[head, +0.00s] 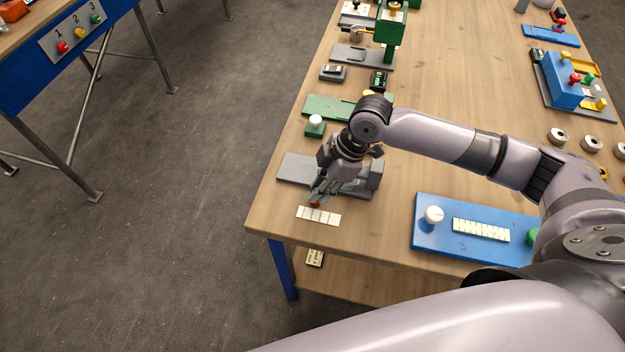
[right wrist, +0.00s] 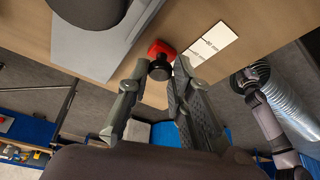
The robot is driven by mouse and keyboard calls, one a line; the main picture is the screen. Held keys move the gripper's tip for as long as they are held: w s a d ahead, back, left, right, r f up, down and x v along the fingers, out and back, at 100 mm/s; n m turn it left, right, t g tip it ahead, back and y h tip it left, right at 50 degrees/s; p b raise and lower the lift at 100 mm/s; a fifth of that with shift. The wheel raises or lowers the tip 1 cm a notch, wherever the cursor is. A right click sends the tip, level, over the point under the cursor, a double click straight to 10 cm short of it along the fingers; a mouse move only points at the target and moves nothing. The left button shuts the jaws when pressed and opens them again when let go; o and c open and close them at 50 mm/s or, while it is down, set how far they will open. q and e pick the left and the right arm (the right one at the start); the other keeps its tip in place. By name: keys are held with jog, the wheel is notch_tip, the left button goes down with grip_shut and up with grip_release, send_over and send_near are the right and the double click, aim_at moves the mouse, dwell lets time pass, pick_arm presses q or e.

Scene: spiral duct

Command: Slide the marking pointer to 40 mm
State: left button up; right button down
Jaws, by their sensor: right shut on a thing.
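The marking pointer is a small red piece (head: 314,204) at the near side of a grey fixture (head: 297,169), beside a white scale strip (head: 331,219). In the right wrist view the pointer (right wrist: 163,47) carries a round black knob (right wrist: 160,70), and the scale (right wrist: 210,44) lies just to its right. My right gripper (head: 317,197) reaches down over the fixture's front; in the right wrist view its fingertips (right wrist: 160,73) are closed on the knob. The scale's marks are too small to read. My left gripper is not visible in either view.
A blue board (head: 425,242) with a white knob and scale lies to the right. A green fixture (head: 325,105) stands behind the grey one. The table's left and front edges are close. A pale arm (right wrist: 267,118) and a ribbed silver duct (right wrist: 293,101) show in the wrist view.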

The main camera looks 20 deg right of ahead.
jog(key=c, duration=1.4)
grip_release()
jog(key=v, duration=1.2)
jog(key=shift+s, duration=0.1)
